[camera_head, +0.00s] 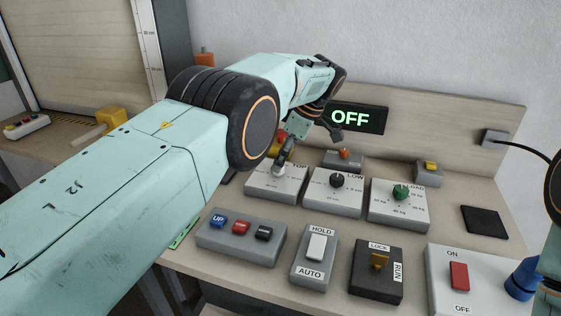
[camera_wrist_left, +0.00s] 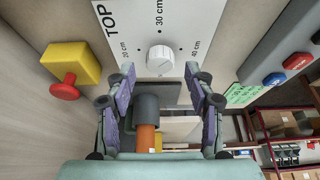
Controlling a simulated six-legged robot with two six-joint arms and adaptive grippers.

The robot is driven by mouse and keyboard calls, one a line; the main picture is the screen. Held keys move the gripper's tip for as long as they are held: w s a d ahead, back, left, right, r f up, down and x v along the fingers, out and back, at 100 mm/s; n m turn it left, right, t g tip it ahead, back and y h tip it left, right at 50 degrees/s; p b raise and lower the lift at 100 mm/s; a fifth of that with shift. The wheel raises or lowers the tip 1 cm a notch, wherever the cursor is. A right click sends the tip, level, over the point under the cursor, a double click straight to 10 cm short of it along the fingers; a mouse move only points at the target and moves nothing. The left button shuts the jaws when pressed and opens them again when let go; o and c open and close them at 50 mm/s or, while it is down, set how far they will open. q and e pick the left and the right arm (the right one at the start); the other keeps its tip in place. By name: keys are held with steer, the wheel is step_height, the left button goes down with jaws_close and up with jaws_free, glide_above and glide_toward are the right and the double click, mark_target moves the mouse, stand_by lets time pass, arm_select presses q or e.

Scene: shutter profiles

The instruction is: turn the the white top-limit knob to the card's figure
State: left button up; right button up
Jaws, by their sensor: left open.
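The white knob (camera_wrist_left: 160,58) sits on the face of the grey TOP box (camera_head: 268,184), with the 30 cm mark above it in the wrist view and 40 cm to its right. The knob's exact setting is too small to read. My left gripper (camera_wrist_left: 160,76) is open, with one finger on each side just short of the knob and nothing between them. In the head view my left gripper (camera_head: 303,140) is over the TOP box and hides the knob. My right gripper is out of view.
The LOW box (camera_head: 333,204) and LOAD box (camera_head: 399,218) stand to the right. The button box (camera_head: 238,248), HOLD/AUTO switch (camera_head: 314,270) and LOCK/RUN key box (camera_head: 376,284) are in front. A yellow box with a red button (camera_wrist_left: 65,88) is near the left finger. An OFF display (camera_head: 357,117) stands behind.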

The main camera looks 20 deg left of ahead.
arm_select(q)
steer(key=shift+v, duration=2.65)
steer(key=shift+s+r, duration=0.1)
